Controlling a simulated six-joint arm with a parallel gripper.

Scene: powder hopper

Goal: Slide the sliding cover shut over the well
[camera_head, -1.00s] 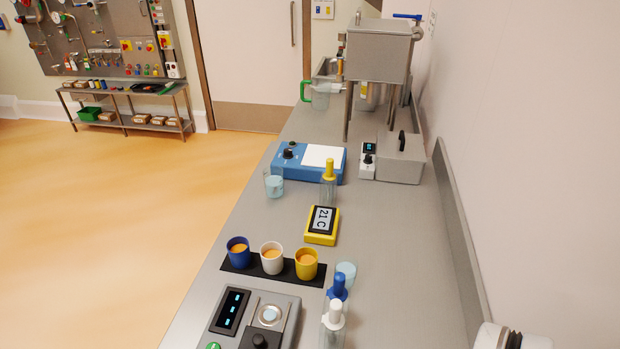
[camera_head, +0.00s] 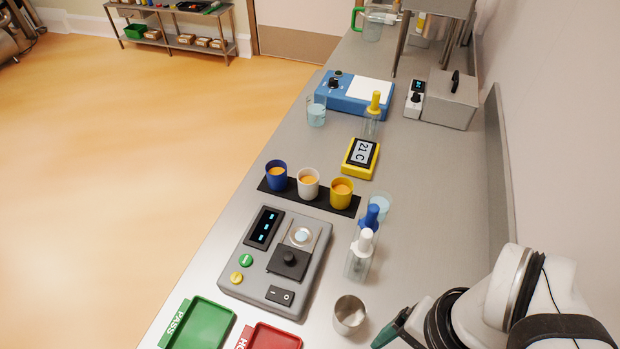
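A grey instrument (camera_head: 238,284) lies on the bench at lower centre. Its round well (camera_head: 302,236) has a silver rim and a pale blue centre, and is uncovered. The sliding cover (camera_head: 289,263) is a black plate with a round knob, on the near side of the well, between rails. My gripper (camera_head: 392,332) shows only in part at the bottom edge, as a dark green and black tip right of the metal cup. It is well apart from the cover, to the lower right. Whether its fingers are open or shut is hidden.
Blue, white and yellow cups (camera_head: 308,184) stand on a black strip behind the instrument. Blue-capped and white-capped bottles (camera_head: 359,262) stand right of it. A metal cup (camera_head: 349,315), a green tray (camera_head: 203,325) and a red tray (camera_head: 270,338) are nearer. Bench at right (camera_head: 440,220) is clear.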

